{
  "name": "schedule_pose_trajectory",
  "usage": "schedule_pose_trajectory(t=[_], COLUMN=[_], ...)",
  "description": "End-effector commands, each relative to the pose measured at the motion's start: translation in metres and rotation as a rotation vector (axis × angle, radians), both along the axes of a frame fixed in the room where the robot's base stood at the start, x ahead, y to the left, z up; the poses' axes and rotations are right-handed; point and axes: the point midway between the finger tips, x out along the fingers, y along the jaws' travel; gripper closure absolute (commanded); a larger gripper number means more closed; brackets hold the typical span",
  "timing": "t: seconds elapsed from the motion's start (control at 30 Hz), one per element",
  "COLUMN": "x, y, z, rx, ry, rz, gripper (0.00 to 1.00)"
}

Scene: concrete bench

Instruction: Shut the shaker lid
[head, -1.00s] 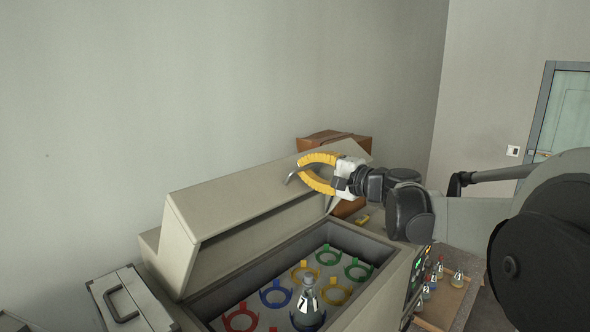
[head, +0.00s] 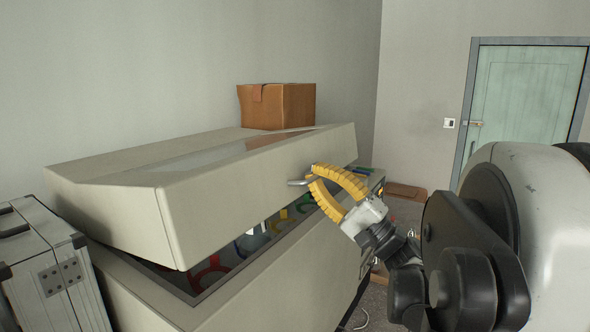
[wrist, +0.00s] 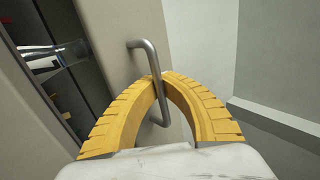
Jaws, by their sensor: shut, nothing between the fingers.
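The shaker lid (head: 250,185) is a large beige cover with a window in its top, tilted down over the shaker body (head: 285,277) with a gap still showing at the front. Its metal bar handle (head: 299,182) sits at the lid's front edge; it also shows in the wrist view (wrist: 141,44). My gripper (head: 316,172) has yellow ribbed fingers, shut and empty, with the tips at the handle. In the wrist view the fingertips (wrist: 158,80) meet within the handle's loop, close to the bar; whether they touch it I cannot tell.
Coloured flask clamps (head: 208,270) show through the gap inside the shaker. A metal case (head: 45,260) stands close at the left. A door (head: 526,112) is at the far right.

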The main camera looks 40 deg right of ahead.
Motion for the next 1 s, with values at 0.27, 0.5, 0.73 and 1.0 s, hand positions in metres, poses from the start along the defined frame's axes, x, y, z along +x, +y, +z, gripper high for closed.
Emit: schedule_pose_trajectory(t=[0.27,0.5,0.73,1.0], x=[-0.001,-0.001,-0.001,-0.012], y=[0.000,0.000,0.000,-0.005], z=[0.000,-0.001,-0.001,-0.015], rx=[0.002,0.001,0.001,0.000], ry=[-0.002,-0.001,-0.001,-0.001], rz=[0.001,0.001,0.001,0.000], gripper=[0.81,0.81,0.81,0.81])
